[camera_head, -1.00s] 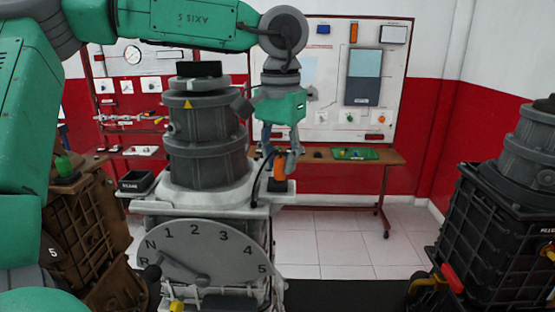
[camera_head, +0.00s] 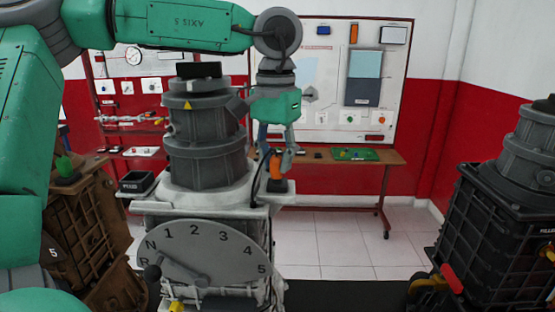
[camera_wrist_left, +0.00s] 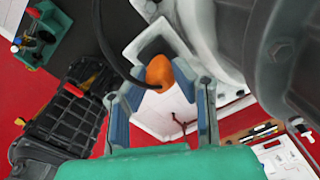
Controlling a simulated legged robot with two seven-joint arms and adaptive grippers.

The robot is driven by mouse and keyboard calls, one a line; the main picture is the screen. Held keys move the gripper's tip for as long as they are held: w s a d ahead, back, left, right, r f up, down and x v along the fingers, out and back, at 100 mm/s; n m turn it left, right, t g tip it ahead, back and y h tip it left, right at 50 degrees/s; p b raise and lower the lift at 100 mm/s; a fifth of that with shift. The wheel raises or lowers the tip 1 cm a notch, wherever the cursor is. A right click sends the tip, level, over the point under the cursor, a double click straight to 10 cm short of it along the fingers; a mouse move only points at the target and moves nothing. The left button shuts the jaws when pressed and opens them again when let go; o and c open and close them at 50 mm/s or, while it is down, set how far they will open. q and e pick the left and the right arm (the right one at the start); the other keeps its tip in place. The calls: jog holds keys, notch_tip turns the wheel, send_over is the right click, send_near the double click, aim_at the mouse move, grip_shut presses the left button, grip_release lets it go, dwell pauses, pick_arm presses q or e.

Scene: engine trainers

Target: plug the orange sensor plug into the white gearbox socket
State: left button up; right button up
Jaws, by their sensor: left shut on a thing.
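My left gripper (camera_head: 276,158) hangs at the right side of the white gearbox (camera_head: 150,210), fingers pointing down. It is shut on the orange sensor plug (camera_head: 275,170), which also shows between the blue-grey fingers in the left wrist view (camera_wrist_left: 160,72). A black cable (camera_head: 254,175) loops from the plug on its left side. The plug is just above a dark block (camera_head: 284,187) at the gearbox's right edge; whether they touch I cannot tell. My right gripper is not in view.
The grey gearbox housing (camera_head: 205,145) rises close left of my gripper. A numbered dial (camera_head: 210,250) faces me. A black unit (camera_head: 500,235) stands right. The floor between is free.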

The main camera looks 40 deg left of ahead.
pick_arm(q)
jog(key=shift+a+f, duration=0.1)
jog(key=shift+f, duration=0.35)
dwell(0.3)
jog(key=shift+s+f, duration=0.15)
jog(key=shift+f, duration=0.25)
jog(key=shift+f, duration=0.25)
grip_shut()
jog(key=o, duration=1)
grip_release()
jog(key=shift+o, duration=0.4)
jog(key=shift+w, duration=0.25)
jog(key=shift+r, duration=0.1)
jog(key=shift+s+r, duration=0.1)
jog(key=shift+r, duration=0.2)
jog(key=r, duration=1.1)
jog(key=shift+w, duration=0.2)
